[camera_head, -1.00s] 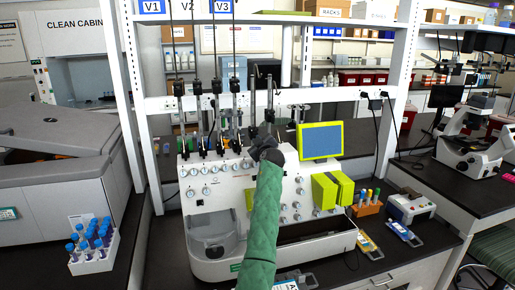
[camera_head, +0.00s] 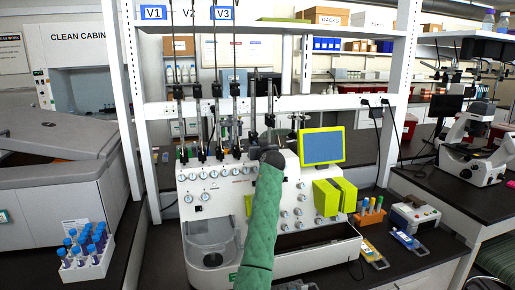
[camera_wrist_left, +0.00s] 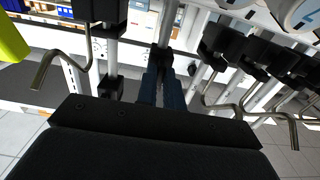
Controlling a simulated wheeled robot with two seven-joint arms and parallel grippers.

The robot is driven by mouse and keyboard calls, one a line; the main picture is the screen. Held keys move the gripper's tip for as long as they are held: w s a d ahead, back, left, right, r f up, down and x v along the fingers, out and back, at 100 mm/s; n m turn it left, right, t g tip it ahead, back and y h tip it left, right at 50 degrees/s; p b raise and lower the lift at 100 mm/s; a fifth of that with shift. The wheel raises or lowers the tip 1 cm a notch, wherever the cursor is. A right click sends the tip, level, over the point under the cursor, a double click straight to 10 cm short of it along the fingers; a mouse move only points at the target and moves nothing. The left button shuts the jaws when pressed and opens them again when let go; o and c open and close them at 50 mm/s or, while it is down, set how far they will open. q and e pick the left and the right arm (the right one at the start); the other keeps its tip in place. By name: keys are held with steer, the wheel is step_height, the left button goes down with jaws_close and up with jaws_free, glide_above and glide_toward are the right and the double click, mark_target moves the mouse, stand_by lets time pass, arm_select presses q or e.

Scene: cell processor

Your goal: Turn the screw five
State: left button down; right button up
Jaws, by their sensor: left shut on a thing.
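The white cell processor (camera_head: 215,190) stands on the dark bench, with a row of upright metal rods and dark clamps along its top. My left arm, in a green sleeve, reaches up in front of it, and my left gripper (camera_head: 267,142) is at the right part of that row. In the left wrist view, the blue fingers of my left gripper (camera_wrist_left: 162,82) are shut on a small dark screw (camera_wrist_left: 163,63) by a rod. The fingers hide most of this screw, and no number shows on it. My right gripper is not in view.
A yellow-framed screen (camera_head: 322,146) stands right of the gripper. Bent metal hooks (camera_wrist_left: 62,62) flank the fingers in the wrist view. A rack of blue-capped tubes (camera_head: 88,250) stands at lower left. A white shelf post (camera_head: 398,95) rises on the right.

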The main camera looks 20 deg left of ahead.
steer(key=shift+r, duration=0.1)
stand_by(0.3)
arm_select(q)
steer(key=c, duration=1.5)
jaws_free()
